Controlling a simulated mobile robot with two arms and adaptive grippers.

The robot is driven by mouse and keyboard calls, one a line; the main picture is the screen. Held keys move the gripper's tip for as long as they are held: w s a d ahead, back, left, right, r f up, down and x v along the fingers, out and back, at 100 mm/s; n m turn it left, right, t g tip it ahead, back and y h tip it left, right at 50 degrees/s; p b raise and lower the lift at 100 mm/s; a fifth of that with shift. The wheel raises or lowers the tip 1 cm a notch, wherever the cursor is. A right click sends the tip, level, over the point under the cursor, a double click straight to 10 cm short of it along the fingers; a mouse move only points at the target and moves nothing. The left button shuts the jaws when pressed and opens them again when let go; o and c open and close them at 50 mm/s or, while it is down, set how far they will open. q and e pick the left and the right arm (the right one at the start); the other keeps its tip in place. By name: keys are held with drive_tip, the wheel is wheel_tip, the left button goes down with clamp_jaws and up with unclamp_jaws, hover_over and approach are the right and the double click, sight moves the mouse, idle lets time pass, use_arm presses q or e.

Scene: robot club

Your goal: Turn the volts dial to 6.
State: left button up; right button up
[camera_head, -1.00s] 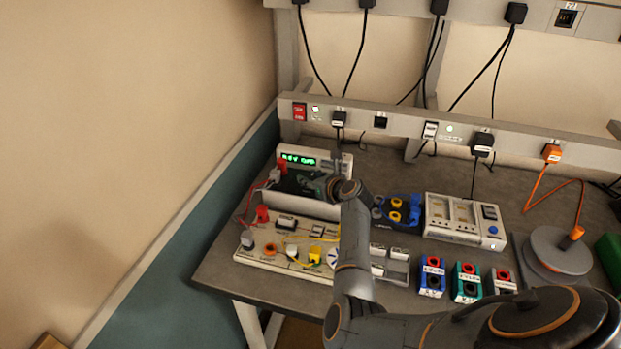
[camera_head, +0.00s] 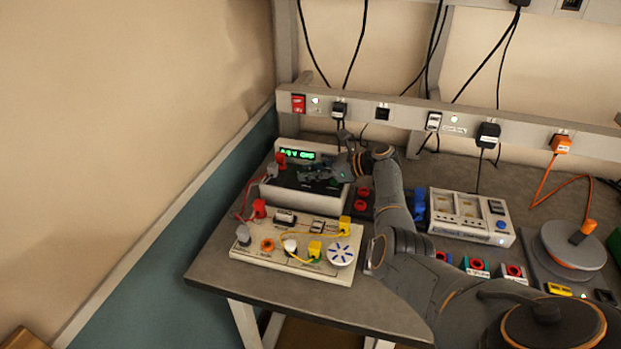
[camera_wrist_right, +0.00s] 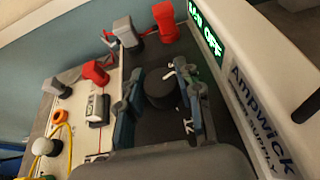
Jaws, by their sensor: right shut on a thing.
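The power supply (camera_head: 302,197) is a white box with a dark sloping panel and a lit green display (camera_head: 298,154), at the back left of the bench. In the right wrist view the display (camera_wrist_right: 207,36) shows green characters ending in "OFF"; I cannot read the voltage surely. My right gripper (camera_head: 322,174) is over the dark panel. In the wrist view its two fingers (camera_wrist_right: 163,98) are on either side of a round black dial (camera_wrist_right: 161,86) and shut on it. Its pointer and scale are hidden or too dark to read. My left gripper is out of view.
A white circuit board (camera_head: 262,258) with yellow wires lies in front of the supply. A grey meter box (camera_head: 470,238) and a cable reel (camera_head: 568,250) are to the right. A wall is on the left.

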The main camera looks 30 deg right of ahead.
drive_tip(key=shift+n+g, duration=0.3)
drive_tip(key=shift+y, duration=0.3)
drive_tip(key=o, duration=1.2)
drive_tip(key=shift+w+a+f, duration=0.1)
drive_tip(key=shift+w, duration=0.05)
drive_tip(key=v, duration=1.2)
drive_tip(key=shift+a, duration=0.1)
